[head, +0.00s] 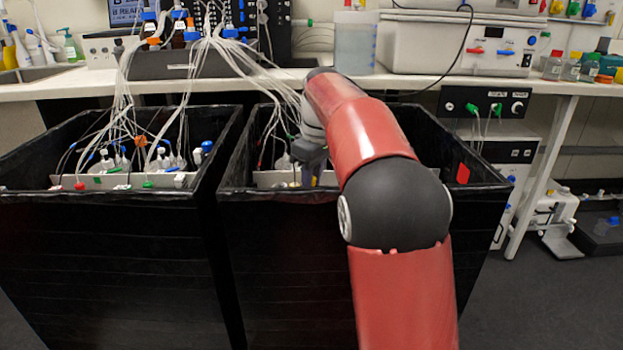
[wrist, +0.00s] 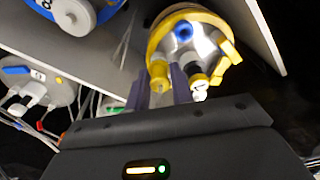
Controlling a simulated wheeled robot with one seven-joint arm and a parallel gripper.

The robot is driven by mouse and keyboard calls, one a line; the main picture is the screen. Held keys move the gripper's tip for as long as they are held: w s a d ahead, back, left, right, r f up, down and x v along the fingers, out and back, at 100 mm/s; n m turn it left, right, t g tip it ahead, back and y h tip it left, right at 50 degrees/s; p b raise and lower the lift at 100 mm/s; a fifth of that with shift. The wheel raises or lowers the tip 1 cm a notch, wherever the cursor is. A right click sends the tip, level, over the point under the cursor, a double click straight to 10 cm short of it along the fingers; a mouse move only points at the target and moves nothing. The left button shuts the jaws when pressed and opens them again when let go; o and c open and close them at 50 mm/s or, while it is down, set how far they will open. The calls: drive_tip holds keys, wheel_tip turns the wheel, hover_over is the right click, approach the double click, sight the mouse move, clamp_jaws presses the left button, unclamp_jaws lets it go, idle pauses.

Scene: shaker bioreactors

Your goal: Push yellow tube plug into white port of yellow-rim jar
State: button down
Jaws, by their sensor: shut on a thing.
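The yellow-rim jar (wrist: 205,38) shows top-on in the wrist view, with a blue port, yellow fittings and white fittings on its lid. My gripper (wrist: 163,86) has its two grey-purple fingers at the jar's lower edge. A small yellow and white piece (wrist: 158,72), which looks like the yellow tube plug, sits between the fingers; they are shut on it. Whether its tip is in the white port cannot be told. Another yellow fitting with a white end (wrist: 200,90) is just right of the fingers. In the head view my gripper (head: 308,177) reaches into the right black box; the jar is hidden there.
A pale rack plate (wrist: 262,35) runs beside the jar. Loose tubes hang into the right black box (head: 290,250). The left black box (head: 110,250) stands beside it.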

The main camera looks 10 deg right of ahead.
drive_tip(key=shift+f, duration=0.5)
idle(0.3)
drive_tip(key=c, duration=1.1)
unclamp_jaws()
drive_tip(key=shift+c, duration=0.2)
drive_tip(key=shift+r, duration=0.1)
